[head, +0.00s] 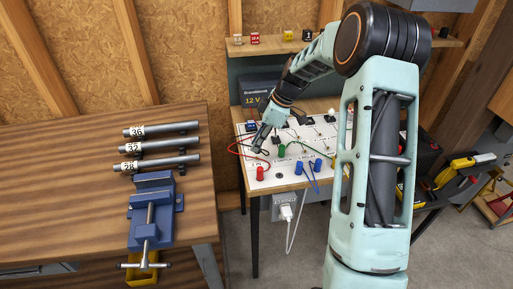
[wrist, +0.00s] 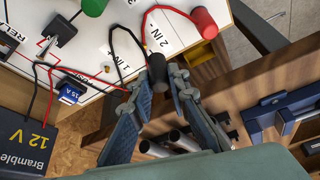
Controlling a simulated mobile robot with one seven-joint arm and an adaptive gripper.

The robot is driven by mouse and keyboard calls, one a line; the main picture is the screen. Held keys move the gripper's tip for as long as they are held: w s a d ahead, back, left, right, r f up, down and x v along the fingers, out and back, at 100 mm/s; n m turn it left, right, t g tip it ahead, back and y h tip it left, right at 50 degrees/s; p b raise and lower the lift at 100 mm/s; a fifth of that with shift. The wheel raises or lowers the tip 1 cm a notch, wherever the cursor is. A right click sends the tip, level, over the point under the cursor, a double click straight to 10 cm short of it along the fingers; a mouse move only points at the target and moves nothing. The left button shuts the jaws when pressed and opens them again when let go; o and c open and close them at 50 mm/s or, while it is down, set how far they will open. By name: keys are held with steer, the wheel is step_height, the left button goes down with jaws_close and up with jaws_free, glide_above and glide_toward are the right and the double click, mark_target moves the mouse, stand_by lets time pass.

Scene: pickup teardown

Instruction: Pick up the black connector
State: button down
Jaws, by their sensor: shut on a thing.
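In the wrist view, the black connector (wrist: 157,68) sits between the fingertips of my gripper (wrist: 165,76), which is shut on it. A black wire loops from beside the connector over the white panel. The connector is close to the panel's edge; I cannot tell whether it still touches the panel. In the head view, my gripper (head: 260,140) reaches down over the left part of the white panel (head: 262,185), and the connector is too small to make out clearly there.
A red connector (head: 260,173) and a green connector (head: 281,150) stand on the panel near my gripper, with blue connectors (head: 318,164) to the right. Red wires loop close by. A 12 V battery (head: 257,92) is behind. A blue vise (head: 152,205) is on the left bench.

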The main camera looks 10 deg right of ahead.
steer(key=s+r+b, duration=0.2)
steer(key=s+r, duration=0.6)
steer(key=s, duration=0.4)
steer(key=shift+s, duration=0.15)
